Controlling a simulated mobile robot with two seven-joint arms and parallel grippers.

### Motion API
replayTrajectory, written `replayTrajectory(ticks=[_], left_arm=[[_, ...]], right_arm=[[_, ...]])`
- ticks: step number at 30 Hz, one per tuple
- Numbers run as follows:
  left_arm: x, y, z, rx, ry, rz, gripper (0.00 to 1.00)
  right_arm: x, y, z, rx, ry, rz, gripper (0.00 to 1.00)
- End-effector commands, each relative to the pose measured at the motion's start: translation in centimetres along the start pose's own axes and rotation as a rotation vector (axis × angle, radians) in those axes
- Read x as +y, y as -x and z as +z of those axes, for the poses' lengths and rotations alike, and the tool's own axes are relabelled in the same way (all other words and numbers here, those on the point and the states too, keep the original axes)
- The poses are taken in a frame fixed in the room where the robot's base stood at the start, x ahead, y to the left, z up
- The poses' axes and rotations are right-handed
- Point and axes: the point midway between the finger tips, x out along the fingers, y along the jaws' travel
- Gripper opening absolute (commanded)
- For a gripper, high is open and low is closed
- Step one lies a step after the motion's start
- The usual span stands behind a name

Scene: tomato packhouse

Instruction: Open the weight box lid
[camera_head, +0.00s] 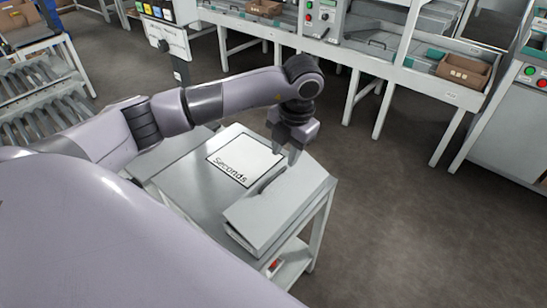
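The grey weight box (283,208) sits at the right end of a small grey table (190,180). Its broad flat top, which looks like the lid, slopes slightly, and a dark strip shows along its far left side. I cannot tell for sure how far the lid is raised. My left gripper (286,153) points down at the far end of the box, close to its edge. Its two fingers show apart with nothing seen between them. Contact with the box cannot be made out. My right gripper is not in view.
A white sheet marked "Seconds" (240,158) lies on the table left of the box. Behind are long grey benches (390,70) with a cardboard box (463,70) and a control panel (325,15). A roller conveyor (40,95) stands at left. The floor at right is clear.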

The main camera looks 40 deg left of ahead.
Motion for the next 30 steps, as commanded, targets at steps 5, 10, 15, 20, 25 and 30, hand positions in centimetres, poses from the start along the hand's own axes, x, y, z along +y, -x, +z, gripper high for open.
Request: replayTrajectory(ticks=[5,10,15,20,25,30], left_arm=[[0.8,-1.4,-0.4,0.022,0.006,0.029,0.36],[0.8,-4.0,-0.4,0.021,0.006,0.025,0.36],[0.8,-6.2,-0.4,0.018,0.005,0.024,0.36],[0.8,-7.1,-0.4,0.017,0.004,0.024,0.36],[0.8,-7.2,-0.3,0.015,0.004,0.023,0.36],[0.8,-7.2,-0.4,0.015,0.004,0.023,0.04]], right_arm=[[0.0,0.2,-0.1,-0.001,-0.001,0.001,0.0],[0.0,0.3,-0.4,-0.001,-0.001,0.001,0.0],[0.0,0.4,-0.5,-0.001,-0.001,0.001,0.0],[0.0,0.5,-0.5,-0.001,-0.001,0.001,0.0],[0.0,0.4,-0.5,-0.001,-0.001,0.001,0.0],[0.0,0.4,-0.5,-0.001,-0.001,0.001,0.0]])
